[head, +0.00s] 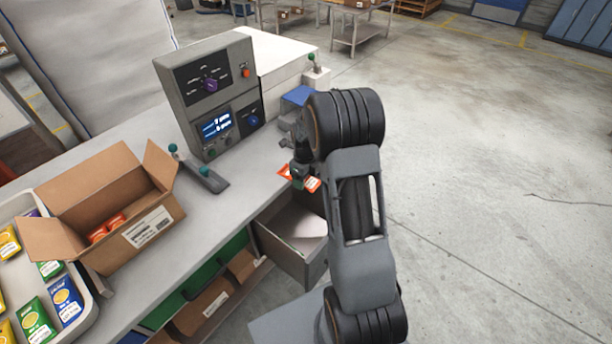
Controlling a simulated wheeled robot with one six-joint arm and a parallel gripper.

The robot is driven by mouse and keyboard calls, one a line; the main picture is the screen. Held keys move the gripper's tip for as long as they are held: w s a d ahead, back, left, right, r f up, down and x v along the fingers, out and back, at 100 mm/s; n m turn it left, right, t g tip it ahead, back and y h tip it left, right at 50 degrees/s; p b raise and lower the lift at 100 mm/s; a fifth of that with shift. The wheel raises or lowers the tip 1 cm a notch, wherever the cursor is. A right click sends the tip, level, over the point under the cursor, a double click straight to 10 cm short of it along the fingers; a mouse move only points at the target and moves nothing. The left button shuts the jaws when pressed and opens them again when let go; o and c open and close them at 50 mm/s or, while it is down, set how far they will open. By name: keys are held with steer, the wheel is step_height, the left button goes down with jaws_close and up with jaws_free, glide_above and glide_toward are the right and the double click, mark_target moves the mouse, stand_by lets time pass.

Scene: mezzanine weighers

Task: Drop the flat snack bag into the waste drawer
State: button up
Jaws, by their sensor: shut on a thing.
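My gripper (301,172) is shut on an orange-red snack bag (313,184) with some white on it. The gripper hides the middle of the bag; its two ends stick out on either side. It appears to be held above the waste drawer (305,271), near the counter's front edge. The drawer is a grey box pulled open from under the counter. Part of a pale lining or sheet shows inside it, and my arm hides its right side.
A cardboard box (88,217) with open flaps holds orange-red bags. A white tray (103,281) with several coloured bags stands at the left. A grey control panel (210,95) and a green-knobbed lever (204,172) stand on the counter. Open floor lies to the right.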

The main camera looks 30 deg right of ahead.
steer(key=shift+d+f+m, duration=0.1)
steer(key=shift+d+m, duration=0.05)
steer(key=shift+m, duration=0.15)
step_height(320, 180, down, 6)
steer(key=b, duration=0.3)
steer(key=shift+r+b, duration=0.2)
steer(key=shift+b, duration=0.2)
steer(key=o, duration=1)
step_height(320, 180, up, 14)
steer(key=shift+f+b, duration=0.1)
steer(key=shift+b, duration=0.55)
